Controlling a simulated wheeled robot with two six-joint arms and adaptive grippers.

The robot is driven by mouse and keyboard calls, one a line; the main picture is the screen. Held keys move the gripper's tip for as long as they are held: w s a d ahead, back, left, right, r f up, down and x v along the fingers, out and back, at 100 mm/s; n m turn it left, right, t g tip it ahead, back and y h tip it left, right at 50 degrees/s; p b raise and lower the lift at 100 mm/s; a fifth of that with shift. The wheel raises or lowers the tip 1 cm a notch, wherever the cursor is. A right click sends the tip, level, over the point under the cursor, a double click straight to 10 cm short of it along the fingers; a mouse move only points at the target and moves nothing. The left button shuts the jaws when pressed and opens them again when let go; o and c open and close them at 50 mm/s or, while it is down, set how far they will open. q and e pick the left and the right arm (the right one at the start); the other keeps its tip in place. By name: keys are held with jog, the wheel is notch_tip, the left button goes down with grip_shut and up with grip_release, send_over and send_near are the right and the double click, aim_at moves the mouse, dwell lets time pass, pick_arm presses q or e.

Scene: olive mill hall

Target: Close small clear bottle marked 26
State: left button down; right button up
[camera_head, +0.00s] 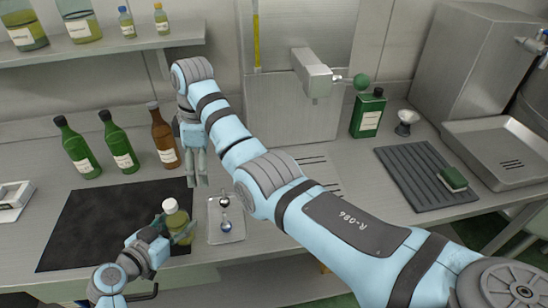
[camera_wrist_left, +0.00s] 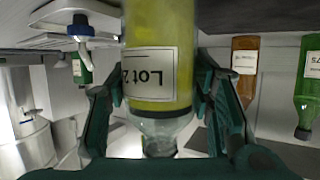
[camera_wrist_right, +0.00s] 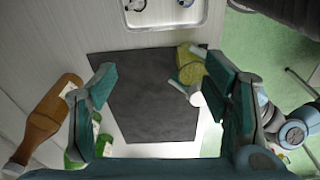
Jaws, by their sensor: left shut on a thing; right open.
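A small clear bottle (camera_head: 179,221) with yellow-green contents is at the right front of the dark mat. My left gripper (camera_head: 171,236) is shut around it. In the left wrist view, the bottle (camera_wrist_left: 160,25) has a white label reading "Lot 2", the rest hidden, and a clear neck; its mouth is hidden. In the right wrist view, the bottle (camera_wrist_right: 189,66) is beyond the right finger. I cannot tell whether it touches the mat. My right gripper (camera_head: 199,176) is open and empty, pointing down above the mat's back right corner. It also frames the mat in its own view (camera_wrist_right: 160,90).
A metal tray (camera_head: 214,236) with shiny round-topped pieces (camera_head: 225,225) lies right of the mat (camera_head: 100,225). Two green bottles (camera_head: 118,145) and a brown bottle (camera_head: 164,140) stand behind it. A drain board (camera_head: 420,175) lies at right. The mat's left part is clear.

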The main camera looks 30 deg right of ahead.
pick_arm(q)
jog(key=shift+w+d, duration=0.1)
jog(key=shift+w, duration=0.2)
jog(key=shift+s+r+p, duration=0.3)
jog(key=shift+r+p, duration=0.15)
jog(key=shift+s+r, duration=0.1)
pick_arm(e)
jog(key=d+f+m, duration=0.2)
jog(key=d+m, duration=0.1)
jog(key=d, duration=0.6)
jog(key=s+d+f+m, duration=0.1)
jog(key=d+m, duration=0.3)
jog(key=d, duration=0.5)
jog(key=shift+s+d+f+t+h, duration=0.15)
jog(key=shift+f+t+h, duration=0.15)
jog(key=shift+f, duration=0.2)
pick_arm(q)
jog(key=c, duration=0.7)
grip_release()
